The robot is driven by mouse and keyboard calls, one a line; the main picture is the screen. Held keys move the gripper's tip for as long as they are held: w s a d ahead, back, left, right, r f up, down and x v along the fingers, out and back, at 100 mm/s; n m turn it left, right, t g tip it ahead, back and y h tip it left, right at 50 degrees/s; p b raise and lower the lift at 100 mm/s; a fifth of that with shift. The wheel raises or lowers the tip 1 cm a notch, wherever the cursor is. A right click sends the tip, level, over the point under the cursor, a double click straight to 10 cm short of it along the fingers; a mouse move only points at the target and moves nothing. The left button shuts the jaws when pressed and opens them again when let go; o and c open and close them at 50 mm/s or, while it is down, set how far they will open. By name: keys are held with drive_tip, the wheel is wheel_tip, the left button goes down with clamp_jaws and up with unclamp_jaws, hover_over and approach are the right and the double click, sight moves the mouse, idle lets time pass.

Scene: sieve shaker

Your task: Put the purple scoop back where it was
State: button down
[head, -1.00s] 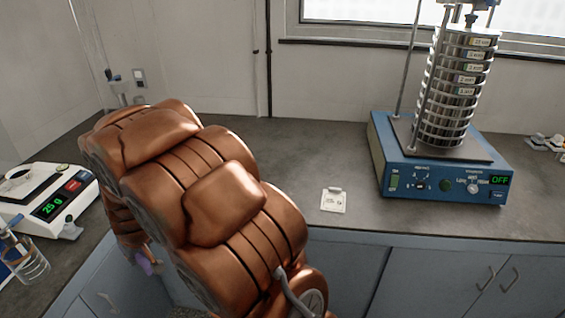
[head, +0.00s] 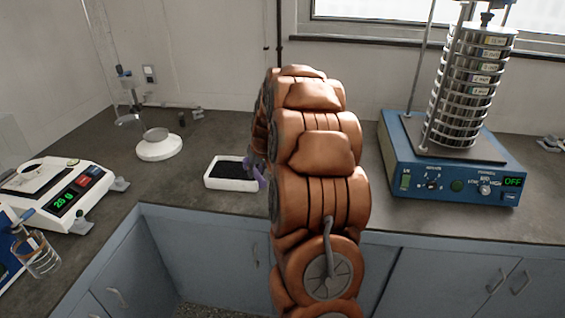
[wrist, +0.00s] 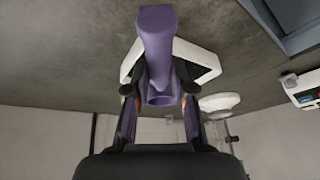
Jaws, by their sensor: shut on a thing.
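The purple scoop (wrist: 158,45) is held between the two dark fingers of my gripper (wrist: 160,95) in the wrist view. Its handle points toward the top of that picture. In the head view a bit of the purple scoop (head: 252,168) shows at the left side of my arm, which hides the rest and most of my gripper. A white tray (head: 222,188) with dark contents lies on the counter just left of it. In the wrist view the white tray (wrist: 205,52) shows behind the scoop. I cannot tell whether the scoop touches the tray.
A balance (head: 60,190) reading about 25 g and a glass beaker (head: 38,258) stand at the left. A round white stand (head: 158,148) is behind the tray. The blue sieve shaker (head: 450,175) with its sieve stack, showing OFF, is at the right.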

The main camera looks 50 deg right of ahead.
drive_tip(key=s+d+r+m, duration=0.1)
drive_tip(key=s+d, duration=0.3)
drive_tip(key=d, duration=0.4)
drive_tip(key=shift+h, duration=0.4)
drive_tip(key=shift+a+f, duration=0.15)
drive_tip(key=shift+f, duration=3.15)
drive_tip(key=shift+f+b, duration=1.25)
drive_tip(key=shift+f, duration=1.1)
drive_tip(key=c, duration=0.9)
unclamp_jaws()
drive_tip(key=shift+r, duration=0.15)
drive_tip(key=v, duration=1.1)
drive_tip(key=shift+r, duration=0.35)
